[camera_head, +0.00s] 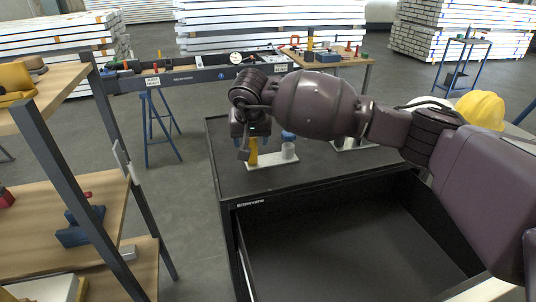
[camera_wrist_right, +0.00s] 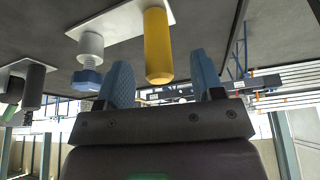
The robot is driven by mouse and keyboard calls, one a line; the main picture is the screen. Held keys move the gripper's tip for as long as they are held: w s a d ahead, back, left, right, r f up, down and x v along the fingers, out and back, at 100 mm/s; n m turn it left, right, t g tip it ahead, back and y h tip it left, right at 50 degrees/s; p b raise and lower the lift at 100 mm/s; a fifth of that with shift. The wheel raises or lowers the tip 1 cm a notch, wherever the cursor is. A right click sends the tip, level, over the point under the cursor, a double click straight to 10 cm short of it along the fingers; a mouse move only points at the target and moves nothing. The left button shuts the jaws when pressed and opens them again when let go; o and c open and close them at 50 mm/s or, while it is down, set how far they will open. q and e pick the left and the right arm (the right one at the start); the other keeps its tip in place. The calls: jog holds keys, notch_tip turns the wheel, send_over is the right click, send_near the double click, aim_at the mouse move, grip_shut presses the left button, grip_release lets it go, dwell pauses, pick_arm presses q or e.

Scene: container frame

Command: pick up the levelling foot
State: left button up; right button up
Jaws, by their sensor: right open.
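In the head view, a white plate (camera_head: 262,164) on the black cabinet top carries a yellow cylinder (camera_head: 253,150) and a pale grey part with a blue top (camera_head: 288,150). I cannot tell for certain which is the levelling foot. The wrist view is upside down; there the yellow cylinder (camera_wrist_right: 157,45) appears between the blue fingers of my right gripper (camera_wrist_right: 160,68), which is open and empty. The pale part with the blue hexagonal end (camera_wrist_right: 89,62) stands beside it, outside the fingers. In the head view my right gripper (camera_head: 252,145) partly hides the yellow cylinder. My left gripper is out of view.
A second white plate (camera_head: 350,146) lies to the right, partly behind my right arm; a dark cylinder (camera_wrist_right: 34,86) shows in the wrist view. An open empty drawer (camera_head: 340,235) lies below. A yellow hard hat (camera_head: 481,109) is right, a wooden shelf (camera_head: 75,225) left.

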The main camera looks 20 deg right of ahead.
jog(key=x, duration=0.4)
jog(key=shift+d+f, duration=0.1)
jog(key=shift+f, duration=0.15)
jog(key=shift+r, duration=0.15)
grip_shut()
